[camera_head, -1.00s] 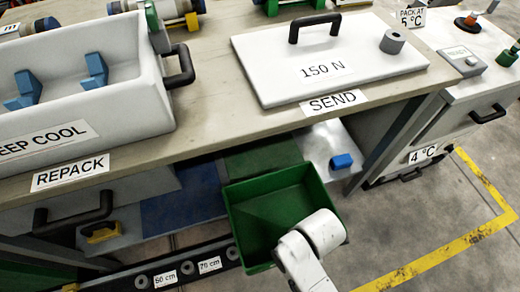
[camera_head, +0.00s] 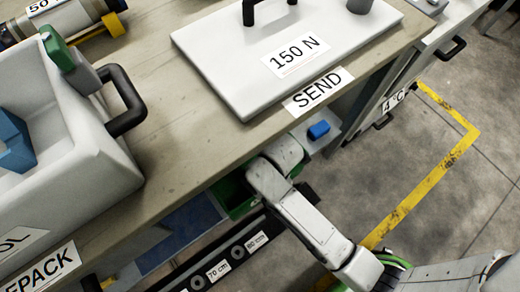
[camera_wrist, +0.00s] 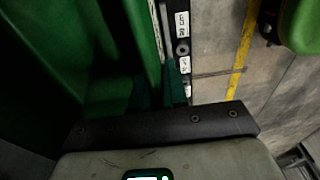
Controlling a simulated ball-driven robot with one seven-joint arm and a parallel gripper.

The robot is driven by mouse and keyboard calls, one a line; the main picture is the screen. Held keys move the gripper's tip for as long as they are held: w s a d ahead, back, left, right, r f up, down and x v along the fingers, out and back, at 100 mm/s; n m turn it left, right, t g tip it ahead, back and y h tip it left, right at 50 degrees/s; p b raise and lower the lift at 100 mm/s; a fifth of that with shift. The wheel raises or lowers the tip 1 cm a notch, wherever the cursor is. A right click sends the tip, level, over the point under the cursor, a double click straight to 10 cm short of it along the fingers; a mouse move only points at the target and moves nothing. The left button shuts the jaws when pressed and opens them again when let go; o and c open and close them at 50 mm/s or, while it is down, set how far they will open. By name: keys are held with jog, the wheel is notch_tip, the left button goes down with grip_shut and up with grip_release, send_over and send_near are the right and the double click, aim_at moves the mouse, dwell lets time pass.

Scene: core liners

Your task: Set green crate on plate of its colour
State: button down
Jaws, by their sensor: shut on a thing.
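The green crate (camera_head: 236,197) shows only in part in the head view, low beneath the bench top's front edge. The bench and my arm hide the rest. In the wrist view the crate (camera_wrist: 60,45) fills the left side, with its wall running up to my gripper (camera_wrist: 162,88). My gripper is shut on that wall. In the head view my arm reaches down to the crate and hides the fingers. The green plate seen earlier on the low shelf cannot be made out now, so I cannot tell whether the crate rests on it.
The bench top (camera_head: 165,150) overhangs the low shelf. On the shelf are a blue plate (camera_head: 184,234) at left and a blue block (camera_head: 318,130) at right. A black rail (camera_head: 228,259) with labels runs in front. The floor at right is clear.

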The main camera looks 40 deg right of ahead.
jog(key=w, duration=0.1)
jog(key=w+d+f, duration=0.1)
jog(key=w+b, duration=0.1)
jog(key=shift+w+d+f, duration=0.25)
jog(key=shift+d+f, duration=0.1)
jog(key=shift+d, duration=0.05)
jog(key=w+f, duration=0.1)
jog(key=f, duration=0.1)
jog(key=w+d+f+b, duration=0.2)
jog(key=w+f, duration=0.1)
jog(key=shift+w+f, duration=0.1)
jog(key=shift+f, duration=0.25)
jog(key=shift+f+b, duration=0.8)
jog(key=shift+f, duration=0.8)
jog(key=c, duration=1.1)
grip_release()
jog(key=shift+c, duration=0.2)
notch_tip(320, 180, up, 12)
jog(key=d+p, duration=0.1)
jog(key=p, duration=0.3)
jog(key=shift+d, duration=0.2)
